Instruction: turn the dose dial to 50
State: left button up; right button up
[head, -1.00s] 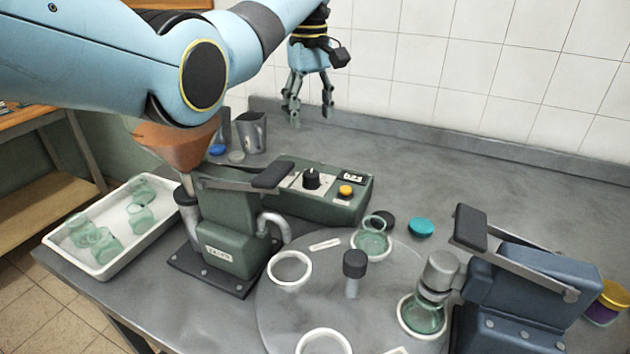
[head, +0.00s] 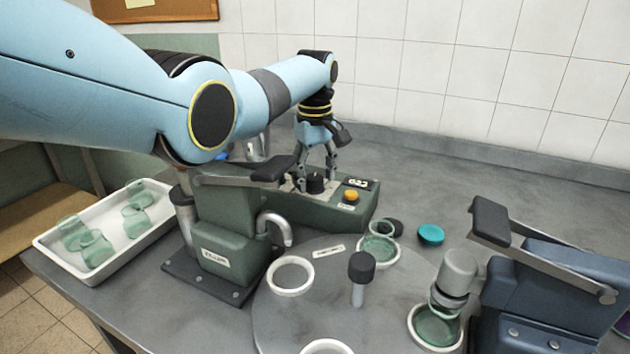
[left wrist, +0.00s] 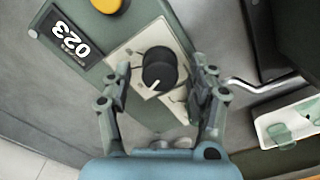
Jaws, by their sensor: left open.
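The dose dial is a black round knob (left wrist: 159,70) with a white pointer line, on a pale plate of the green control box (head: 335,212). It also shows in the head view (head: 315,184). The box's display (left wrist: 71,40) reads 023. My left gripper (left wrist: 160,85) is open, with one finger on each side of the knob. In the left wrist view gaps show between the fingers and the knob. In the head view the left gripper (head: 316,185) points down at the dial from behind. My right gripper is not in view.
An orange button (head: 351,195) sits beside the dial. The green filler's lever (head: 270,170) stands close in front of the box. A turntable (head: 310,315) with jars and a blue press (head: 550,290) are nearer. A white tray (head: 60,262) with jars is at left.

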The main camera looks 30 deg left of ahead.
pick_arm(q)
jog(key=shift+f, duration=0.6)
jog(key=c, duration=1.1)
jog(key=shift+c, duration=0.2)
